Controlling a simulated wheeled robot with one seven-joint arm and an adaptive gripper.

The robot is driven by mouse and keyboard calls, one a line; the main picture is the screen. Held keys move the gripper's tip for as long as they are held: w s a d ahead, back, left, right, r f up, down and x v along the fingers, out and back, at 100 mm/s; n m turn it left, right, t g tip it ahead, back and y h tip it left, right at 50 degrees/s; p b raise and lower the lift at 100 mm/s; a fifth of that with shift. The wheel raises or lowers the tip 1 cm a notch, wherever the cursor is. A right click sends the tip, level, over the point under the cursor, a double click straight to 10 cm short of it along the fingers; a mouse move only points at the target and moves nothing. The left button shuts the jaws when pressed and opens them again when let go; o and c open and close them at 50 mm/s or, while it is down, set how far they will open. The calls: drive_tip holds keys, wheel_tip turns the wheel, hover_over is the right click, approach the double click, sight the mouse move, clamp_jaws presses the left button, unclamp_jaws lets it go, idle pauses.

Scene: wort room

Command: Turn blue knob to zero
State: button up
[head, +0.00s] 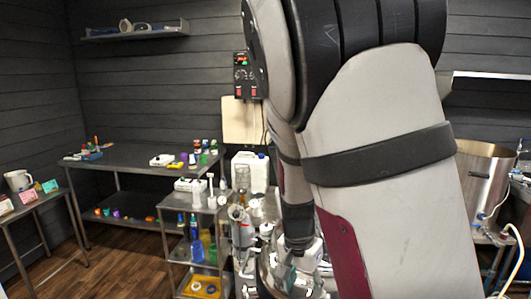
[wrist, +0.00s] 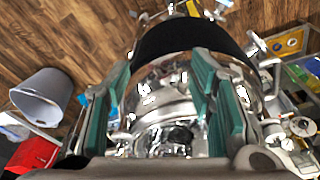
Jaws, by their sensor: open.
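My gripper (wrist: 160,66) is open, its two green-padded fingers apart in the wrist view. Between and beyond the fingers is a shiny steel vessel (wrist: 165,105) with a black band; I cannot tell whether the fingers touch it. I cannot pick out the blue knob for certain. A small blue patch (wrist: 113,88) shows beside the left finger, too partly hidden to identify. In the head view my arm covers the middle right, and my gripper is low among steel equipment, mostly hidden.
A control box (head: 241,75) with a red display hangs on the back wall. A steel table (head: 135,157) and a shelf cart with bottles stand left of the arm. A large steel pot (head: 480,180) is at right. A grey bin (wrist: 45,97) stands on the floor.

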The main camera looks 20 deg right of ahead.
drive_tip(key=w+d+r+m+h+p, duration=0.1)
drive_tip(key=w+d+r+m+h, duration=0.1)
drive_tip(key=w+d+h, duration=0.3)
drive_tip(key=w+d+r+m+h+p, duration=0.1)
drive_tip(key=d+r+m+h, duration=0.15)
drive_tip(key=d, duration=0.35)
drive_tip(key=w+a+r+n+t+h+p, duration=0.1)
drive_tip(key=w+a+r+t+h, duration=0.25)
drive_tip(key=w+r, duration=0.4)
drive_tip(key=w+a+r+t+h+p, duration=0.1)
drive_tip(key=w+a+r+t+h, duration=0.3)
drive_tip(key=r, duration=0.6)
drive_tip(key=shift+t+y, duration=0.45)
drive_tip(key=shift+y, duration=0.25)
drive_tip(key=p+x, duration=0.2)
drive_tip(key=x, duration=1)
drive_tip(key=shift+w+r, duration=0.1)
drive_tip(key=shift+w, duration=0.15)
clamp_jaws()
